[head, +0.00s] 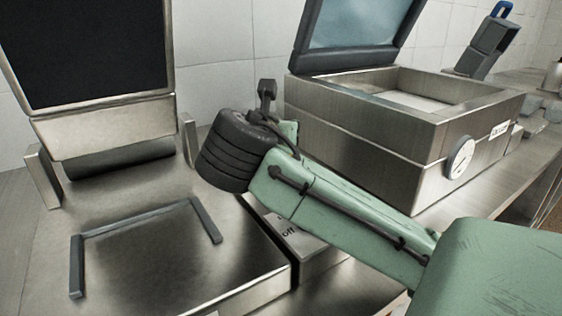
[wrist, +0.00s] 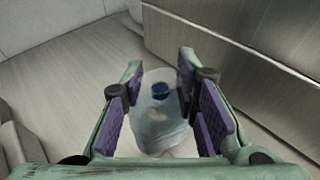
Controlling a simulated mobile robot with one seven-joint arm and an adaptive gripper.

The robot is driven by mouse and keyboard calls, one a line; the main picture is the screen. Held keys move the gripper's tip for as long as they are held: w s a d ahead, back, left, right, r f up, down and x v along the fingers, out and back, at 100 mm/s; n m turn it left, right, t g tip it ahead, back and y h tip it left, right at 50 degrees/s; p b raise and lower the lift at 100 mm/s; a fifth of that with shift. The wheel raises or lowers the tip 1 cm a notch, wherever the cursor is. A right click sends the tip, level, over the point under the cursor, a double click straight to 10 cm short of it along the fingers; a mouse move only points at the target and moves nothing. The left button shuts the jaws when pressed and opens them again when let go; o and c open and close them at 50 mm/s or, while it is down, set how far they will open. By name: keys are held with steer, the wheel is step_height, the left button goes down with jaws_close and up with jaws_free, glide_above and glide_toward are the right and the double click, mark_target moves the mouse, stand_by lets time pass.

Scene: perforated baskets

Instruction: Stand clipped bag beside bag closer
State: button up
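In the wrist view a translucent, pale bag with a dark blue clip (wrist: 160,90) is between the two purple-padded fingers of my gripper (wrist: 163,108). The fingers are spread, with a narrow gap visible beside the bag, so it does not look pinched. In the head view my green arm and black wrist hide most of the gripper and the bag. A grey device with a blue handle (head: 486,48) stands at the back right; I cannot tell whether it is the bag closer.
A steel machine with a raised glass lid (head: 400,140) stands right of my wrist; a steel wall also shows in the wrist view (wrist: 240,60). A steel machine with a dark panel (head: 100,130) is at left. Bare counter (wrist: 60,80) lies left of the bag.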

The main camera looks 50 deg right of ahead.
jaws_close()
stand_by(0.6)
